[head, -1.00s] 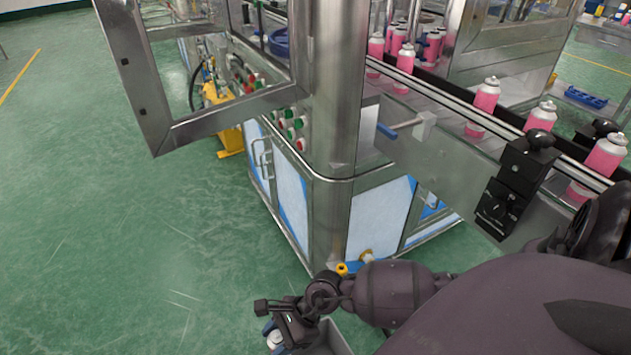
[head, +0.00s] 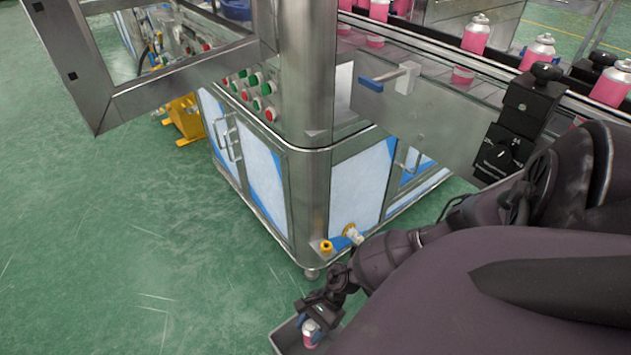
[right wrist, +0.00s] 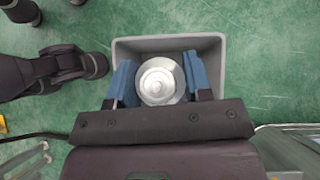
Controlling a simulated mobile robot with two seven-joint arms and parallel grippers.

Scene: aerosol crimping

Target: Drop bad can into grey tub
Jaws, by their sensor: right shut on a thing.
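My right gripper (right wrist: 160,84) is shut on a can (right wrist: 162,80), its blue finger pads on either side of it. In the right wrist view I see the can's pale metal top from above. In the head view the can (head: 311,338) hangs below the gripper (head: 312,325), with a pink side showing. The grey tub (right wrist: 208,44) lies beneath the gripper, and the can appears over its opening. The tub's rim (head: 284,334) also shows in the head view, mostly hidden by my arm. How far the can is above the tub cannot be told. My left gripper is not in view.
A steel machine cabinet (head: 262,180) with an open framed door (head: 170,97) stands left of centre. A conveyor (head: 450,80) carries several pink cans at the upper right, beside a black control box (head: 515,120). Green floor (head: 100,240) is free at the left.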

